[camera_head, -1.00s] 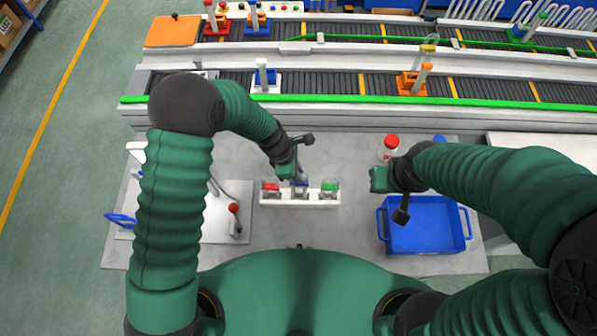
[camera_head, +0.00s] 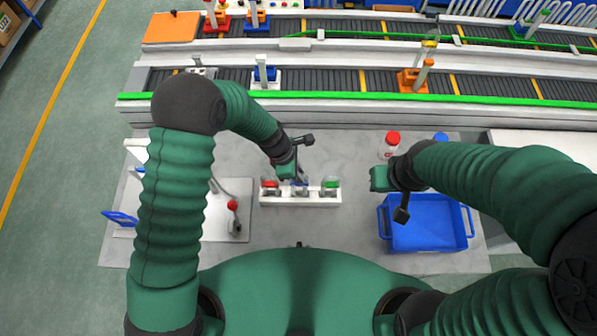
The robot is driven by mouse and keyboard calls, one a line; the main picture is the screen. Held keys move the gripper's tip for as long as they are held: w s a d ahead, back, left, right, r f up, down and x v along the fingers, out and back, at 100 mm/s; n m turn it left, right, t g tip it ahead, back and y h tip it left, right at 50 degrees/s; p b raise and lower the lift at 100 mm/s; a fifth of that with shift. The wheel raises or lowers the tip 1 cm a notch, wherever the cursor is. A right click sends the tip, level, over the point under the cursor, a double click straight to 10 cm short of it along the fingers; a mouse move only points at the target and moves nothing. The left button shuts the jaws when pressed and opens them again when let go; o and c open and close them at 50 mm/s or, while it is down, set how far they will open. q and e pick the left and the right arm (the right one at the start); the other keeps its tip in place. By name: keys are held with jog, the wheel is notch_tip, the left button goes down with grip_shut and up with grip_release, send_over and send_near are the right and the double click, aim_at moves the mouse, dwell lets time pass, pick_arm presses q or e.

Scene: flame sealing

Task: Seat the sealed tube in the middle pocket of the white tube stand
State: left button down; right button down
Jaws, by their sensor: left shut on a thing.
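The white tube stand (camera_head: 300,200) is on the grey table in front of me. It has a red marking (camera_head: 269,183) at the left pocket, a blue one (camera_head: 299,184) at the middle and a green one (camera_head: 331,183) at the right. My left gripper (camera_head: 299,179) is over the middle pocket and shut on the sealed tube, which it and my wrist mostly hide. I cannot tell how deep the tube sits in the pocket.
A blue bin (camera_head: 428,237) is at the right, with a red-capped bottle (camera_head: 390,146) behind it. A white board (camera_head: 226,215) with a red-knobbed device (camera_head: 233,212) lies left of the stand. A conveyor (camera_head: 330,82) runs along the back. The table before the stand is clear.

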pick_arm(q)
jog(key=shift+f+b, duration=0.5)
jog(key=shift+f, duration=0.3)
jog(key=c, duration=1.3)
grip_release()
jog(key=shift+r, duration=0.15)
notch_tip(320, 180, up, 4)
jog(key=p, duration=0.4)
jog(key=shift+r, duration=0.25)
jog(key=shift+f, duration=0.1)
